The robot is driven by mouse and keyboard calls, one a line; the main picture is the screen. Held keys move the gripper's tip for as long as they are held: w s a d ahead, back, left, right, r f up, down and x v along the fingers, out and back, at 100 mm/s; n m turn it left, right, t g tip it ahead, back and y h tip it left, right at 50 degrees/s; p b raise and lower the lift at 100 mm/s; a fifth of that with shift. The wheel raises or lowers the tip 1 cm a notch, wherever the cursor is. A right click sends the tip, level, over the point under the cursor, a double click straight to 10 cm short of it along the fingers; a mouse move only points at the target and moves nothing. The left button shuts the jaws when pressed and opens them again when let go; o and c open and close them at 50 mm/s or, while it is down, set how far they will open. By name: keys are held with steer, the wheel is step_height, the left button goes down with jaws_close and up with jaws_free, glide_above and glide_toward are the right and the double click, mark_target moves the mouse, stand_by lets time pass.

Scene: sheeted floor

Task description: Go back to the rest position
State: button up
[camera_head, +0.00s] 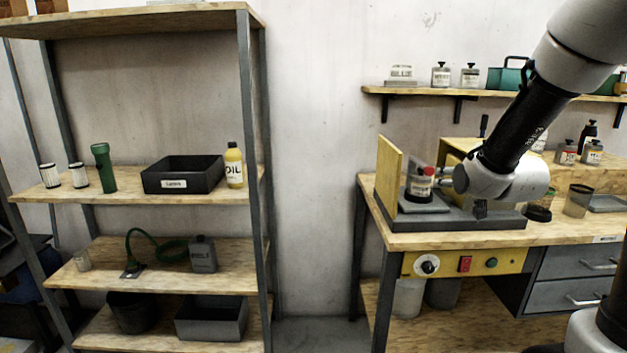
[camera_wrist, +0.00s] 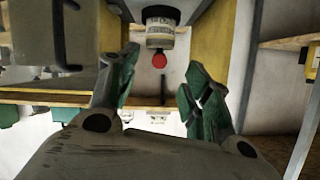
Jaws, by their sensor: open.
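My gripper is open in the wrist view (camera_wrist: 161,66), its two green fingers spread apart with nothing between them. In the head view my gripper (camera_head: 447,178) is at the workbench, just right of a small dark bottle with a pale label and red cap (camera_head: 420,183). The bottle stands upright on a grey block of the fixture. In the wrist view the bottle (camera_wrist: 160,32) appears upside down, beyond the fingertips, with its red cap towards me. The fingers look apart from it. My arm reaches down from the upper right.
The bottle's fixture has an upright wooden panel (camera_head: 388,172) on the left and a dark base (camera_head: 400,222) on the workbench (camera_head: 450,238). A wall shelf (camera_head: 420,93) with bottles hangs behind my arm. A shelving rack (camera_head: 150,282) stands left, with clear wall between.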

steer(key=s+r+n+g, duration=0.2)
steer(key=s+g, duration=0.7)
steer(key=s, duration=2.2)
steer(key=shift+s+r+n, duration=0.2)
steer(key=shift+s+n, duration=0.15)
steer(key=shift+n, duration=0.05)
steer(key=shift+c, duration=0.3)
